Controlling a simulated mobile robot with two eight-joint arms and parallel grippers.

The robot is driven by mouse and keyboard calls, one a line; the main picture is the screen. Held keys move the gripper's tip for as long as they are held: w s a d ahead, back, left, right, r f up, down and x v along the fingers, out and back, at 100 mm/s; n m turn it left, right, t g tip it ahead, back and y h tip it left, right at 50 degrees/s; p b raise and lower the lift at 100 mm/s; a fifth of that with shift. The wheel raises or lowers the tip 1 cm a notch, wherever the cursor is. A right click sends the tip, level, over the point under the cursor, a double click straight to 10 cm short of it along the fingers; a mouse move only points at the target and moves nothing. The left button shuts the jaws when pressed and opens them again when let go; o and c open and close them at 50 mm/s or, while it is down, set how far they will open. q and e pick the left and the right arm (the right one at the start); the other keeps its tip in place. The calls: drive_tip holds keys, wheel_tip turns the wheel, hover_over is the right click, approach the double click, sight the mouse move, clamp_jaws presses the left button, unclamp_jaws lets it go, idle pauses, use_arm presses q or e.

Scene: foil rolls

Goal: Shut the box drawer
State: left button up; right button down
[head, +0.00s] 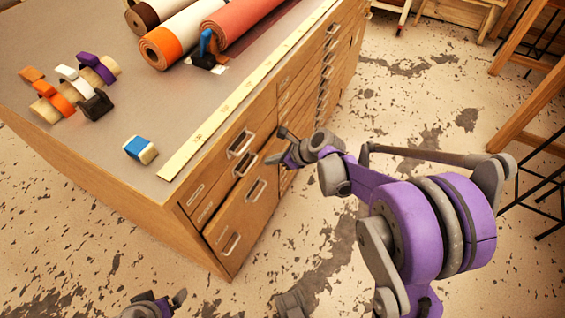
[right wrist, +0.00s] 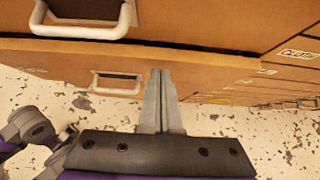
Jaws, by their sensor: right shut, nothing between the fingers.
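The box drawer (head: 243,216) is the deep wooden drawer low at the near end of the cabinet, with two metal handles. It stands out slightly from the cabinet face. In the right wrist view, its front (right wrist: 205,75) shows below a dark gap under the drawer above. My right gripper (head: 275,159) is shut and empty, at the upper far end of that drawer front. Its fingertips (right wrist: 160,73) overlap the front in the wrist view; I cannot tell whether they touch. My left gripper (head: 165,302) is partly cut off at the bottom edge, away from the drawer, its jaw state unclear.
The cabinet top (head: 120,165) holds rolls of material (head: 170,45), small coloured rolls (head: 60,100) and a blue-banded piece (head: 141,149). More drawers (head: 310,85) run along the face. Wooden stools (head: 535,115) stand at right. The speckled floor before the cabinet is open.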

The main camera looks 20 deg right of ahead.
sight(260, 156)
drive_tip(key=shift+w+a, duration=0.15)
drive_tip(key=shift+w, duration=0.05)
drive_tip(key=shift+w+a, duration=0.85)
drive_tip(key=shift+w, duration=0.2)
drive_tip(key=shift+r, duration=0.1)
drive_tip(key=shift+w, duration=0.1)
